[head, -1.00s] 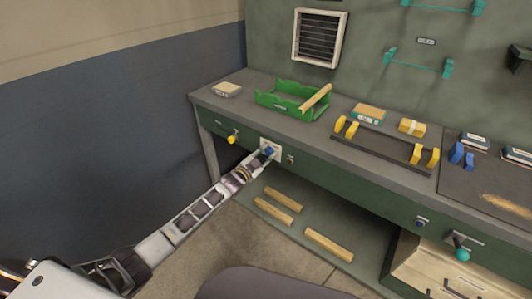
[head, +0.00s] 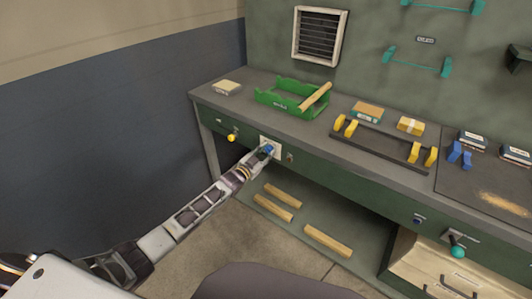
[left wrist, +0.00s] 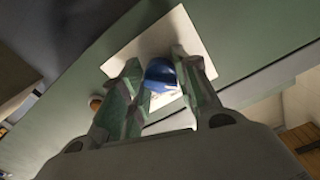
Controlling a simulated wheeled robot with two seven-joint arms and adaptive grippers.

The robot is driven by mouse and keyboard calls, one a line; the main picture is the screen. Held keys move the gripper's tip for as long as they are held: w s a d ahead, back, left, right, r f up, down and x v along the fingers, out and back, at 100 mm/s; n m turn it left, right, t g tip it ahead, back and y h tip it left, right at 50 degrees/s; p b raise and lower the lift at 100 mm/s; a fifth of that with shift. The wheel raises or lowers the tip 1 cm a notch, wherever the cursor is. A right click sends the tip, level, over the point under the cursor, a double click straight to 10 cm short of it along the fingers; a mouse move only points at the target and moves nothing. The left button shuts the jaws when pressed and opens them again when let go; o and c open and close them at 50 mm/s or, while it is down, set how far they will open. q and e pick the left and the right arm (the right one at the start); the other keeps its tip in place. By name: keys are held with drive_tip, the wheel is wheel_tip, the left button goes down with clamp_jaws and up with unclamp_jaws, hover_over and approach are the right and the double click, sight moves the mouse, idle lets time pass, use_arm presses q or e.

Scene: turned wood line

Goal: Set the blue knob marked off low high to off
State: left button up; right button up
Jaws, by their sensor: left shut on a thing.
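The blue knob (head: 268,148) sits on a pale square plate (head: 275,142) on the green front of the workbench. My left gripper (head: 264,152) is at the knob. In the left wrist view the blue knob (left wrist: 161,76) lies between the two fingers of my left gripper (left wrist: 160,88), which is shut on it. The pale plate (left wrist: 150,45) shows behind the fingers. The knob's markings and its pointer cannot be read in either view. My right gripper is in neither view.
A yellow knob (head: 231,138) is left of the plate and a small reddish button (head: 290,157) is right of it. A green tray (head: 272,101) stands on the bench above. Wooden bars (head: 328,241) lie on the lower shelf.

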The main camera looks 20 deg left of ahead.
use_arm(q)
drive_tip(key=o, duration=1)
drive_tip(key=shift+f, duration=0.1)
drive_tip(key=shift+s, duration=0.15)
drive_tip(key=shift+v, duration=5.8)
